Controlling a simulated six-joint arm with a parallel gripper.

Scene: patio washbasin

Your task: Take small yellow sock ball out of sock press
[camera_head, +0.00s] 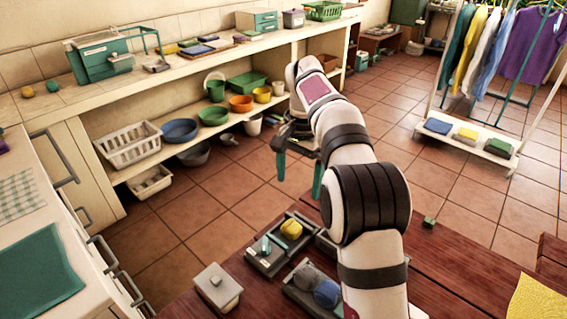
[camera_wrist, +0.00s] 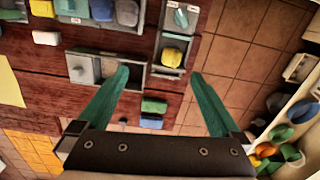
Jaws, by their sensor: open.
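A yellow ball (camera_head: 291,228), seemingly the small sock ball, sits in one compartment of a dark grey two-part tray (camera_head: 263,265) on the wooden table. The ball also shows in the wrist view (camera_wrist: 172,55). I cannot tell for sure which container is the sock press. My gripper (camera_head: 299,172) is open and empty, its green fingers pointing down, above and apart from the tray. In the wrist view, the ball shows between and beyond the fingertips (camera_wrist: 160,74).
A tray with grey and blue balls (camera_head: 326,293) and a lidded grey box (camera_head: 218,290) stand nearby on the table. Green (camera_wrist: 153,106) and blue (camera_wrist: 151,121) blocks show between my fingers. A shelf unit with bowls (camera_head: 180,131) and a clothes rack (camera_head: 470,140) stand beyond open floor.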

